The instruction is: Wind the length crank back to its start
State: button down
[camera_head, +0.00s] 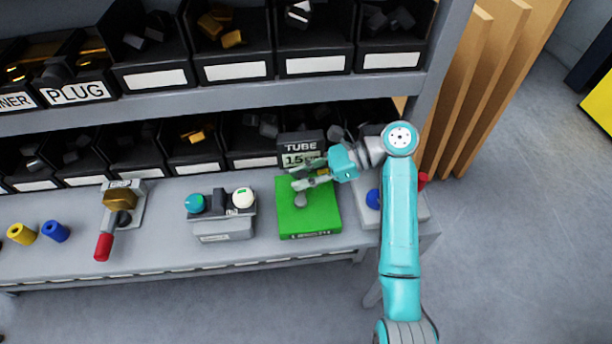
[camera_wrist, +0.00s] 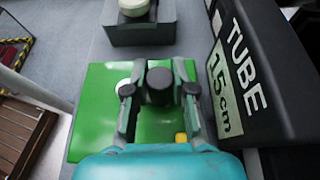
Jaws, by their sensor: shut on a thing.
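The length crank stands on a green box (camera_head: 327,211) with a small, hard-to-read label on its front edge; the box also shows in the wrist view (camera_wrist: 88,125). My gripper (camera_head: 308,184) is over the box's far half. In the wrist view my gripper (camera_wrist: 158,95) has a finger on each side of the crank's dark round knob (camera_wrist: 160,86) and is shut on it. A pale round part (camera_wrist: 123,86) shows beside the left finger, and a small yellow piece (camera_wrist: 181,137) lies at the gripper's base. The crank's arm is mostly hidden. A black sign (camera_head: 301,148) behind reads TUBE 15 cm.
A grey control box (camera_head: 222,223) with teal and white knobs stands left of the green box. A grey block with a blue button (camera_head: 373,199) is close right. Shelf bins (camera_head: 235,71) hang above.

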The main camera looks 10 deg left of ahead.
aim_at(301, 174)
jog(key=shift+a+n+g, duration=0.15)
jog(key=shift+n+g, duration=0.25)
jog(key=shift+h, duration=0.3)
jog(key=c, duration=0.9)
grip_release()
jog(key=shift+c, duration=0.2)
notch_tip(301, 174, up, 10)
